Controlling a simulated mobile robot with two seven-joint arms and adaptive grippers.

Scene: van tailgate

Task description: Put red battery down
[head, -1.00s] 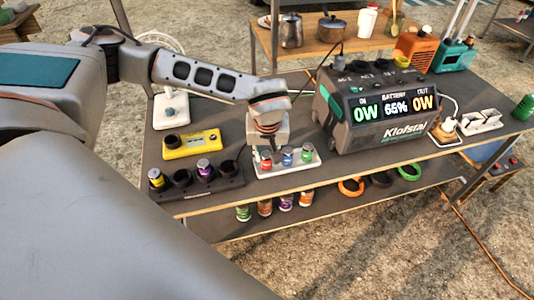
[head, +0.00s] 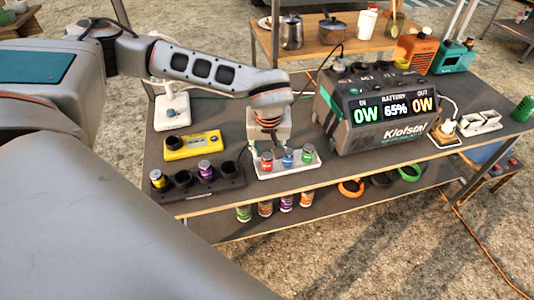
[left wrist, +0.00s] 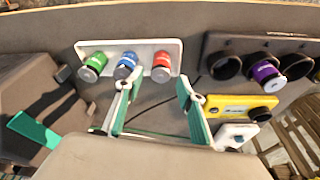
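The red battery (head: 266,165) stands in the left slot of the white tray (head: 300,168), beside a blue battery (head: 288,160) and a green battery (head: 307,154). In the left wrist view the red battery (left wrist: 164,66) is at the right of the three, upright in the tray (left wrist: 90,46). My left gripper (head: 266,147) is just behind the tray and above the table. In the left wrist view its two green-padded fingers (left wrist: 157,88) are wide apart and nothing is between them; the red battery is clear beyond their tips. My right gripper is not in view.
A dark rack (head: 215,186) with yellow-topped and purple batteries stands left of the tray, with a yellow device (head: 192,145) behind it. A large power station (head: 372,110) stands close on the right. The table's front edge is just ahead of the tray.

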